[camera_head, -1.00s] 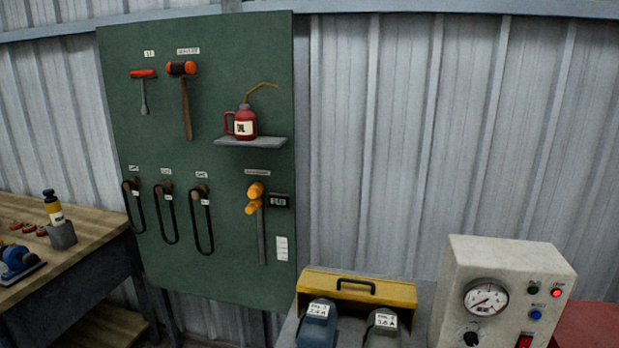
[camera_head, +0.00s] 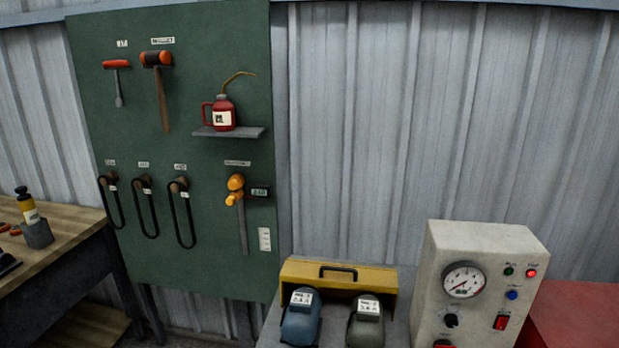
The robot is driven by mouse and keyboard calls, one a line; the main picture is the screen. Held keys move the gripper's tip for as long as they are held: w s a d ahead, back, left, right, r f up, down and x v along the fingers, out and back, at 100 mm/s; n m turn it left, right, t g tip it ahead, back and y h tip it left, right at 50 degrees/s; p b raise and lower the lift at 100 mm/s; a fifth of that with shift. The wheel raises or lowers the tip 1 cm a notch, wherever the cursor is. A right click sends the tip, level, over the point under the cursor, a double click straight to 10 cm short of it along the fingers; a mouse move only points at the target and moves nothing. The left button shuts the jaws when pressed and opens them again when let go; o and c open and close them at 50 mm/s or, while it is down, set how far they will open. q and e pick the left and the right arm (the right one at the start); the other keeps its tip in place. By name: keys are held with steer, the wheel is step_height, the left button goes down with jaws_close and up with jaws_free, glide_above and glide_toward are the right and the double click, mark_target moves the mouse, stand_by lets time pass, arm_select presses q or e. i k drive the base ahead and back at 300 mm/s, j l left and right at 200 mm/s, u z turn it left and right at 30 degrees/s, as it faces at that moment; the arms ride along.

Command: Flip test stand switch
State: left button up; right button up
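The test stand (camera_head: 440,290) is a pale box at the lower right. Its front panel carries a round gauge (camera_head: 464,281), a black knob (camera_head: 451,320) and a red rocker switch (camera_head: 501,322). A red lamp (camera_head: 531,273) is lit near the top right of the panel, beside a dark green lamp (camera_head: 508,271). A blue button (camera_head: 512,295) sits below them. A red part (camera_head: 444,344) shows at the bottom edge, mostly cut off. The switch's position is too small to tell. Neither gripper is in view.
A yellow case (camera_head: 338,273) with a black handle stands left of the stand, behind a blue unit (camera_head: 301,318) and a grey unit (camera_head: 366,322). A green tool board (camera_head: 170,90) hangs on the wall. A wooden bench (camera_head: 70,228) is at left; a red surface (camera_head: 575,315) is at right.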

mark_target(500, 325)
steer(key=z, duration=1.3)
